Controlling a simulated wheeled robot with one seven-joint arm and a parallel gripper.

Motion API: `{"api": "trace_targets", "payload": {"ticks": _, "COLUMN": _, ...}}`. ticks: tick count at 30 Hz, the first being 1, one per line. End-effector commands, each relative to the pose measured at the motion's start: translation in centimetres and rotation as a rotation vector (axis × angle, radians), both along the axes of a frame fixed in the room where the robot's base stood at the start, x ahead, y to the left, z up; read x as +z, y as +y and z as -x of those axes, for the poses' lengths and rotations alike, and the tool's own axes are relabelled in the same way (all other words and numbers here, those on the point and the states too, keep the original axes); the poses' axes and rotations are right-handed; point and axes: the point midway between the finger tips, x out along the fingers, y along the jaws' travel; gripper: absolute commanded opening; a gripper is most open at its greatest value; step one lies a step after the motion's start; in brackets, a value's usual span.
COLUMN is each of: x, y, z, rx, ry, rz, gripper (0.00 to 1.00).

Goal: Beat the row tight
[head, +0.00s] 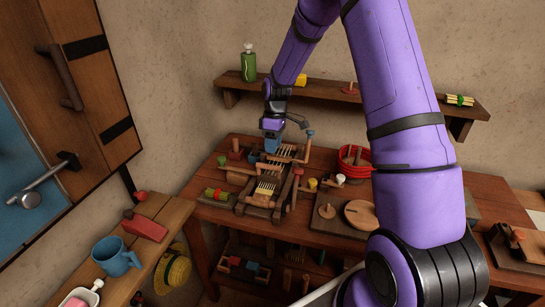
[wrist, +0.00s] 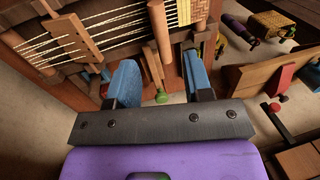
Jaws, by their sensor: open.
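A small wooden loom (head: 262,190) stands on the table, with pale warp threads and a woven patch near its front. In the wrist view the warp threads (wrist: 95,35) run across the upper left, and the yellowish woven patch (wrist: 198,10) is at the top. A wooden bar (wrist: 160,38) crosses beside the threads; I cannot tell if it is the beater. My gripper (head: 272,147) is over the back of the loom. In the wrist view its blue fingers (wrist: 160,65) are apart with nothing gripped between them. A green knob (wrist: 161,97) shows between the fingers.
A wall shelf (head: 300,91) with a green bottle (head: 248,66) is behind my arm. A side bench (head: 150,235) with a blue mug (head: 115,257) stands at the left.

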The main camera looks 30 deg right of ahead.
Motion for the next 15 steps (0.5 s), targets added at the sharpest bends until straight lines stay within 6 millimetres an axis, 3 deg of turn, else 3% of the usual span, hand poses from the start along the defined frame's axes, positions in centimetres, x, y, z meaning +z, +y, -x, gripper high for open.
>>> {"api": "trace_targets", "payload": {"ticks": 6, "x": 2.7, "y": -0.4, "z": -0.4, "rx": 0.001, "ry": 0.0, "rz": 0.0, "gripper": 0.46}}
{"api": "trace_targets", "payload": {"ticks": 15, "x": 3.5, "y": -0.5, "z": -0.5, "rx": 0.001, "ry": 0.0, "rz": 0.0, "gripper": 0.46}}
